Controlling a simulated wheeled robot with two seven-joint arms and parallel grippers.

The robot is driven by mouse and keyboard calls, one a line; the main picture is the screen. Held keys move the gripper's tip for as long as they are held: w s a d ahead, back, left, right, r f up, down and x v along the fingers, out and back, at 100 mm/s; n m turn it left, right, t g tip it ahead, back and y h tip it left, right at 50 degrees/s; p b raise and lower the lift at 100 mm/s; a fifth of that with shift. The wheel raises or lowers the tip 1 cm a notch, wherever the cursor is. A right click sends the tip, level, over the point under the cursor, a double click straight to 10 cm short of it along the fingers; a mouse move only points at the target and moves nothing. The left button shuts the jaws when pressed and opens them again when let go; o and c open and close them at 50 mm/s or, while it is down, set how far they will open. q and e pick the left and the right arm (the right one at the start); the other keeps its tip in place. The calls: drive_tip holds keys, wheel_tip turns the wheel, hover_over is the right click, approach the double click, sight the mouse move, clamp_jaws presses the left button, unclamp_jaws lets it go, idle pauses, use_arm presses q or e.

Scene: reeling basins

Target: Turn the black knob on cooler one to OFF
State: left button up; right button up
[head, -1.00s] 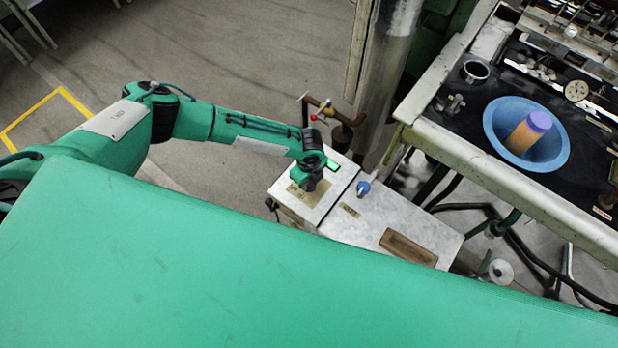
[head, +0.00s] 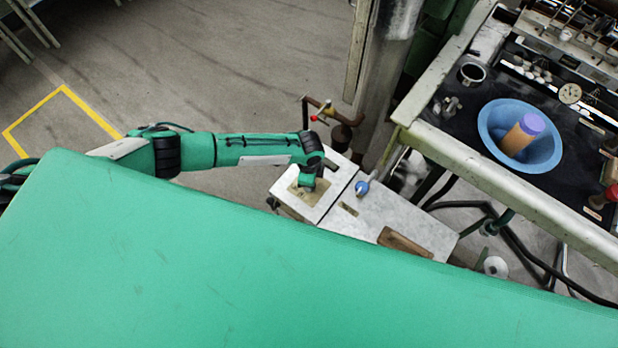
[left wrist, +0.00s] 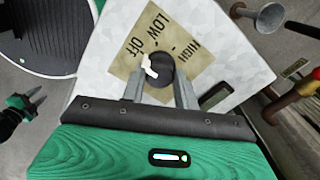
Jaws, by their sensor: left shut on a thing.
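A white box with a pale mottled top (head: 335,178), apparently cooler one, stands left of the metal leg. Its tan plate (left wrist: 186,30) reads LOW, OFF and HIGH. The black knob (left wrist: 163,67) sits on that plate, and its white pointer (left wrist: 148,66) faces the OFF side; the exact alignment is unclear. My left gripper (left wrist: 160,80) is shut on the knob, one finger on each side. In the head view my left gripper (head: 307,183) is over the plate and hides the knob. My right gripper (left wrist: 38,99) shows at the left edge of the left wrist view, its fingers apart and empty.
A second pale-topped box (head: 430,232) adjoins on the right, with a blue-handled part (head: 362,187) near the seam. A brown pipe with a red tip (head: 328,112) stands behind. The bench with a blue basin (head: 545,150) is at right.

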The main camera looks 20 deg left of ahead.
use_arm(q)
drive_tip(key=shift+w+r, duration=0.1)
idle(0.3)
drive_tip(key=o, duration=1)
drive_tip(key=shift+c, duration=0.2)
wheel_tip(320, 180, up, 14)
drive_tip(key=b, duration=0.1)
drive_tip(key=shift+b, duration=0.35)
